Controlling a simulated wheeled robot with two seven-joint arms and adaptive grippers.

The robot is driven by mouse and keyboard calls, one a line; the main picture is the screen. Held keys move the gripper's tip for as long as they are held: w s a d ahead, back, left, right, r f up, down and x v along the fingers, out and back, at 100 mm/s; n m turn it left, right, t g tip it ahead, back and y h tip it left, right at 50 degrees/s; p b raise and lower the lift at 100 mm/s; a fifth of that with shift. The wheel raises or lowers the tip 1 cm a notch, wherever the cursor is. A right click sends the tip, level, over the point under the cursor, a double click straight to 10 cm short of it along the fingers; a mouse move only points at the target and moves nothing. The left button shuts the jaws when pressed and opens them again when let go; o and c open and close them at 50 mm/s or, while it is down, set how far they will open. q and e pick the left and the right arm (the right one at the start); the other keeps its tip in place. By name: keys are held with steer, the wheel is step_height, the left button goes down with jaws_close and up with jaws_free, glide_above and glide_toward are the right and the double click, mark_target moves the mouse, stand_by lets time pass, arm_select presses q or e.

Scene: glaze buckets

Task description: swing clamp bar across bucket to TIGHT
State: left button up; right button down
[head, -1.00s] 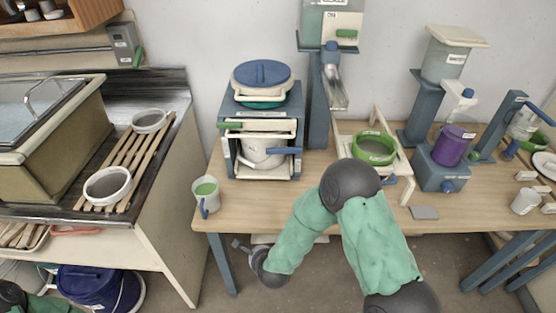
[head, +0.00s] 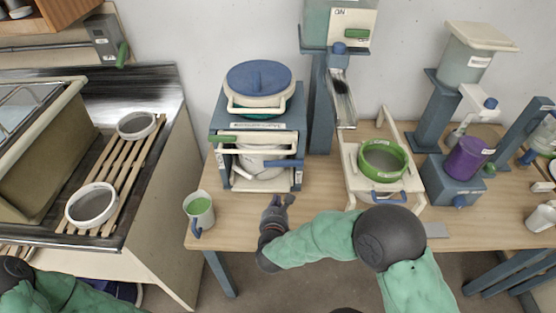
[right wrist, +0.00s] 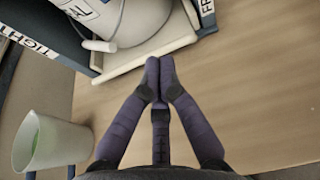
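The blue shaker-like stand (head: 226,123) holds a white bucket (head: 262,160) in its lower bay. In the right wrist view the bucket (right wrist: 140,15) stands on a pale base, with the TIGHT label (right wrist: 30,45) on the left post and the FREE label (right wrist: 207,12) on the right; the bar is not clear there. My right gripper (head: 277,201) is just in front of the base, fingertips together and empty (right wrist: 159,65). My left gripper is out of view.
A cup with green contents (head: 199,208) stands left of my right gripper, also in the right wrist view (right wrist: 50,142). A green bowl (head: 384,160) sits in a pale frame to the right. The wooden tabletop (head: 330,190) between them is clear.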

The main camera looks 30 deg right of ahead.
mark_target(284, 163)
steer(key=b+x, duration=0.3)
steer(key=x, duration=0.6)
steer(key=shift+w+d+r, duration=0.1)
steer(key=shift+w+d, duration=0.2)
steer(key=shift+w+r, duration=0.15)
steer(key=shift+r, duration=0.85)
steer(key=shift+w+r, duration=0.15)
steer(key=shift+r, duration=0.9)
steer(key=shift+w+a+r, duration=0.1)
steer(key=shift+r, duration=0.8)
